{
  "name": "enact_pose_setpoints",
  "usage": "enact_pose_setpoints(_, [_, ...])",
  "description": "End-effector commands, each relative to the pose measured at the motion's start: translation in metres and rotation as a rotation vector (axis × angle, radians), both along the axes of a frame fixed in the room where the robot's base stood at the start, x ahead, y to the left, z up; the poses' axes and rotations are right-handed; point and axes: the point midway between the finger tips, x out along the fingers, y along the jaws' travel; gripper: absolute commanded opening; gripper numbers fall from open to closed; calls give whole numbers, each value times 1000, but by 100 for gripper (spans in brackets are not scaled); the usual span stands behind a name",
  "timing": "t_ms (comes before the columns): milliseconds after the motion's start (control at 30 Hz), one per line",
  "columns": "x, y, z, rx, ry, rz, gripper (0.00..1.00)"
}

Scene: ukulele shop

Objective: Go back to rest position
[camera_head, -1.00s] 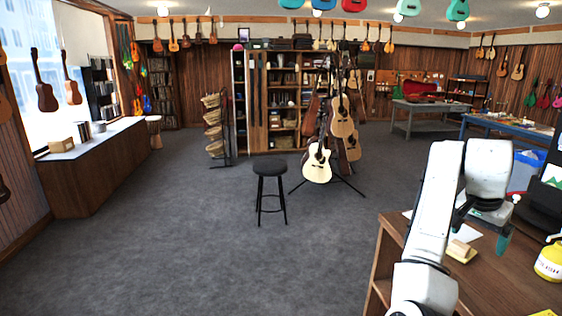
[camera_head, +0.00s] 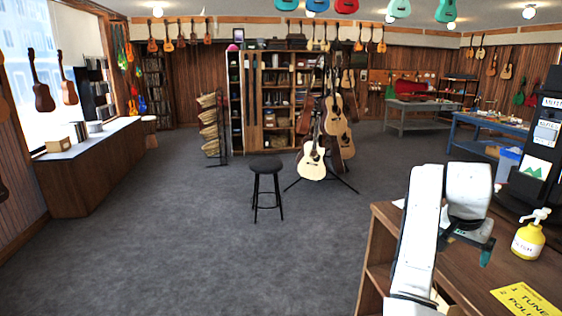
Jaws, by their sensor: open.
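My gripper (camera_head: 470,243) shows at the right, at the end of my white arm, over the wooden desk (camera_head: 465,285). It points down and is open. I see nothing held in it, though its fingertips are small and partly hidden by my arm. My arm stands bent in front of the desk's left part and hides some of its top.
A yellow pump bottle (camera_head: 528,236) and a yellow sign (camera_head: 527,301) are on the desk, close right of my gripper. A dark display stand (camera_head: 538,150) rises behind. A black stool (camera_head: 267,187) and a guitar on a stand (camera_head: 312,161) stand on otherwise open carpet.

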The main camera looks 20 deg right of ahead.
Motion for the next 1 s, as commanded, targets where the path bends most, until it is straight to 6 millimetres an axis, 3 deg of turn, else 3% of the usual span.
enact_pose_setpoints(233, [-3,26,-39,-57,25,139,94])
enact_pose_setpoints(367, [-6,53,-70,-94,40,272,94])
enact_pose_setpoints(667, [-29,148,-142,-133,56,672,94])
enact_pose_setpoints(800, [-51,203,-171,-112,49,869,94])
enact_pose_setpoints(1000, [-94,279,-199,-48,20,1123,94])
